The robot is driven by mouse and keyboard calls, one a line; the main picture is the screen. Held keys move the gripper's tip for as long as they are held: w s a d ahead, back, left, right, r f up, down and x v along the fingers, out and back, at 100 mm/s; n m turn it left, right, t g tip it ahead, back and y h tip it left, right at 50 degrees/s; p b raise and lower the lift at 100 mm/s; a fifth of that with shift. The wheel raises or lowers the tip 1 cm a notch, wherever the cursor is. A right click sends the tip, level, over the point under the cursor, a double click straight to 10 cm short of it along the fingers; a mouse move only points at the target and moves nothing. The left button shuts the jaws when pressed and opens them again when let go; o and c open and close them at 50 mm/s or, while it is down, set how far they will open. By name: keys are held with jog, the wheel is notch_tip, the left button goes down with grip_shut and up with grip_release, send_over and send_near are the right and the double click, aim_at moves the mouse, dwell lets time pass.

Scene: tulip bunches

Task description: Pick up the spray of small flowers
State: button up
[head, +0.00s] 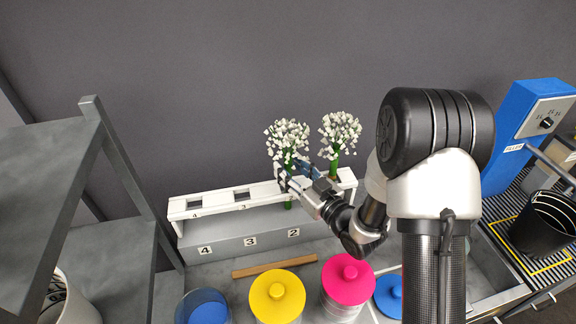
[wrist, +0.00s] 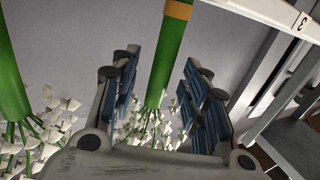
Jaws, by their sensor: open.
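Two sprays of small white flowers on green stems stand upright in the white rack: a left spray (head: 288,136) and a right spray (head: 340,130). My gripper (head: 296,173) is open at the left spray's stem, below its blossoms. In the wrist view, that spray's green stem (wrist: 166,55) with an orange band runs between the open blue-padded fingers of my gripper (wrist: 163,95). Gaps show on both sides of the stem. The other spray's stem (wrist: 12,75) is outside the fingers, at the left. My gripper hides part of the left spray's stem in the head view.
The white rack (head: 225,203) has numbered slots; those at 3 and 4 look empty. A yellow lidded jar (head: 277,297), a pink one (head: 348,278) and blue ones stand in front. A wooden strip (head: 274,266) lies between. A blue machine (head: 525,125) stands right, grey shelves (head: 50,165) left.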

grip_shut()
dwell(0.5)
